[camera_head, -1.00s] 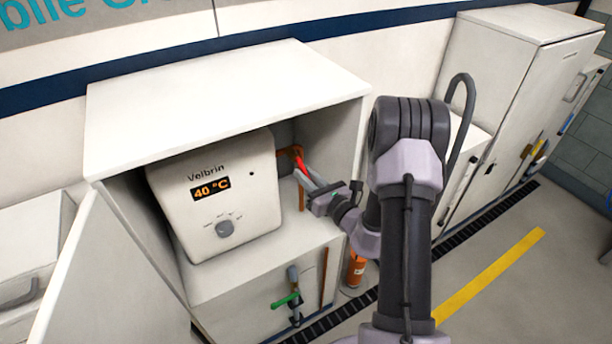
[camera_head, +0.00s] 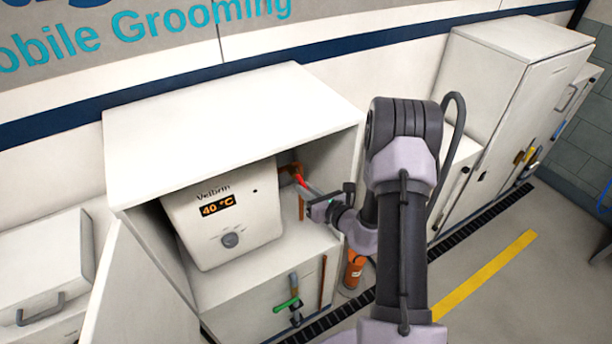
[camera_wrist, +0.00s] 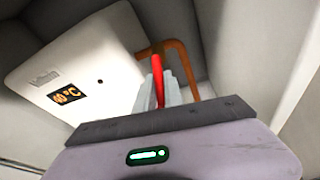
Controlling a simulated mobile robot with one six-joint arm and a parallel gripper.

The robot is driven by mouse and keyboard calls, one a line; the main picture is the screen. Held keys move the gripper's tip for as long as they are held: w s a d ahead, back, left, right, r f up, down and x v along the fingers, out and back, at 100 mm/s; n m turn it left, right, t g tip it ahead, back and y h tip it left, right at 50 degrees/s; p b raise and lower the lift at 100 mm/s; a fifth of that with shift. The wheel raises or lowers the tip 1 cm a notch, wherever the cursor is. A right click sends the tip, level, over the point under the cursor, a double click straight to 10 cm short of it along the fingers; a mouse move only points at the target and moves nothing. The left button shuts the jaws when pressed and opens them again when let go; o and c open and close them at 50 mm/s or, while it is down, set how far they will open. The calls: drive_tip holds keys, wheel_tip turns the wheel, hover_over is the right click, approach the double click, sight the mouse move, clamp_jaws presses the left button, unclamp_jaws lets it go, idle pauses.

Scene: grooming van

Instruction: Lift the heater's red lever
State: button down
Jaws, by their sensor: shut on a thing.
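The white heater (camera_head: 222,212) stands in the open cabinet with its display at 40 °C. It also shows in the wrist view (camera_wrist: 95,75). Its red lever (camera_wrist: 157,72) sits by a copper-coloured pipe at the heater's right side. In the head view the lever (camera_head: 300,180) is small and partly hidden. My gripper (camera_wrist: 157,95) is shut on the red lever, with a grey finger on either side of it. The lever's tip stands out past the fingers, close to upright in the wrist view. In the head view my gripper (camera_head: 312,198) reaches into the cabinet from the right.
The cabinet's side wall (camera_head: 345,155) is close on the right of my gripper. Below the heater are a green-handled valve (camera_head: 287,304) and an orange canister (camera_head: 354,270). The open cabinet door (camera_head: 140,295) stands at lower left. Floor is clear at right.

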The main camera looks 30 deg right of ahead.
drive_tip(key=r+g+p, duration=0.1)
drive_tip(key=p, duration=0.1)
drive_tip(key=shift+r+p, duration=0.3)
drive_tip(key=shift+f+g, duration=0.35)
drive_tip(key=shift+g, duration=0.05)
drive_tip(key=c, duration=1.5)
unclamp_jaws()
drive_tip(key=shift+o, duration=0.2)
drive_tip(key=p+v, duration=0.1)
drive_tip(key=v, duration=1.6)
drive_tip(key=shift+s, duration=0.25)
